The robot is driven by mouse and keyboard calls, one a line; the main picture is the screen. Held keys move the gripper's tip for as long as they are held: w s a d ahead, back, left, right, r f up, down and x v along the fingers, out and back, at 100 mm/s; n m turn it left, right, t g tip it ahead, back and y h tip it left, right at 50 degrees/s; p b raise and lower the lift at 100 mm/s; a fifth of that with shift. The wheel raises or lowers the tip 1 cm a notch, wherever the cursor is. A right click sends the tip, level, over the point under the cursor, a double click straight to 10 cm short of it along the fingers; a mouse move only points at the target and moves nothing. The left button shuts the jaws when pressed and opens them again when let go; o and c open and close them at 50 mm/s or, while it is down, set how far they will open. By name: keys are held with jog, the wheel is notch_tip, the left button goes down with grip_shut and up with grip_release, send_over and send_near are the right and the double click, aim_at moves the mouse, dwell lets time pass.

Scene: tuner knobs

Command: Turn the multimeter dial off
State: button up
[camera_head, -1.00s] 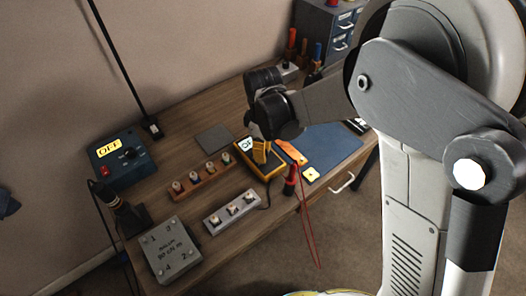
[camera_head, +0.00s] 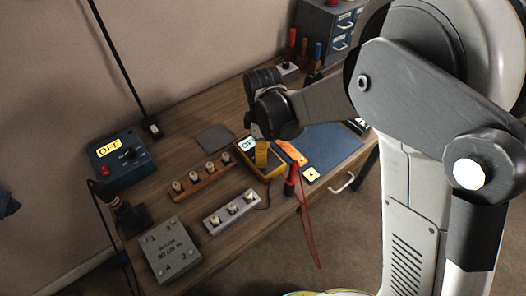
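A blue box (camera_head: 118,172) with an "OFF" display stands at the back left. Knob strips (camera_head: 232,212) and a grey box (camera_head: 162,252) lie to the left. An orange tool (camera_head: 291,153) and red leads (camera_head: 308,225) are close on the right, by the blue mat (camera_head: 335,142).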

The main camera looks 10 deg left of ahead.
notch_tip(320, 180, up, 12)
dwell(0.7)
